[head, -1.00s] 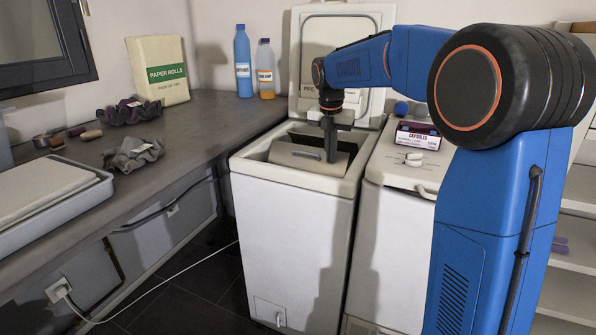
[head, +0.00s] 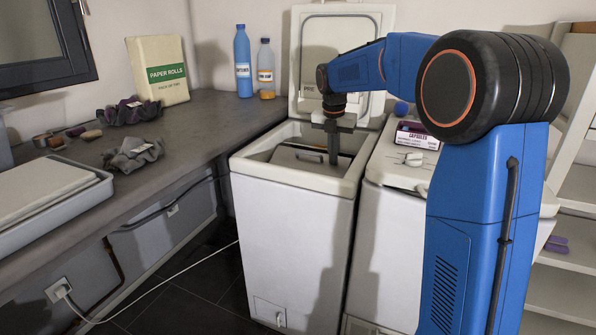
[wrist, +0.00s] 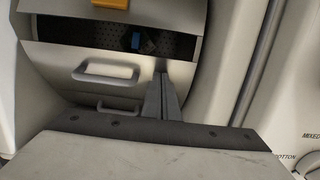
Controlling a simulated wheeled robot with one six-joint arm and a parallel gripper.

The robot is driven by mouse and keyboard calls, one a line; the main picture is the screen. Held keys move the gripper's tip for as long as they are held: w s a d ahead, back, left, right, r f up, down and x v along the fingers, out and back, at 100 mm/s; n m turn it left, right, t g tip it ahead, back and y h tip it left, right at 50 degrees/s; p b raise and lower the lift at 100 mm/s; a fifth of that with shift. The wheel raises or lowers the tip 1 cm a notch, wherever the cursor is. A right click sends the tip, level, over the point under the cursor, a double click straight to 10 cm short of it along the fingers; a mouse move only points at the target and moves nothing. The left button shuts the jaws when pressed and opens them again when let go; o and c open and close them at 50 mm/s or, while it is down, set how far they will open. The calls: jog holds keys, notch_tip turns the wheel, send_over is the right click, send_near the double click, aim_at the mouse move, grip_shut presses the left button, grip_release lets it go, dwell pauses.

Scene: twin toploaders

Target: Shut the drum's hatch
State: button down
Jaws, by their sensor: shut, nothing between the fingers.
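The left toploader (head: 290,235) stands with its lid (head: 335,38) raised against the wall. Inside its top, the drum's hatch flap (head: 297,160) with a bar handle lies tilted low, partly hidden by my arm. In the wrist view the flap (wrist: 60,68) shows its handle, and a dark gap with perforated metal (wrist: 75,38) stays open between it and an opposite panel (wrist: 60,8) bearing an orange piece (wrist: 110,3). A small blue item (wrist: 136,41) shows in the gap. My gripper (head: 333,160) is shut and empty, fingers down at the flap's right side; contact is unclear.
The lid and the opening's rim (head: 243,157) surround my gripper closely. A second toploader (head: 385,255), with a capsules box (head: 418,135) on its closed top, stands to the right. A worktop (head: 200,125) with bottles and cloths runs along the left.

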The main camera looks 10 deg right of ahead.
jog(key=shift+f, duration=0.1)
jog(key=shift+w+d+f, duration=0.35)
jog(key=shift+w+f, duration=0.1)
jog(key=shift+f, duration=0.15)
jog(key=shift+w+d+f, duration=0.3)
jog(key=shift+w+f, duration=0.15)
jog(key=shift+f, duration=0.15)
notch_tip(320, 180, up, 10)
dwell(0.7)
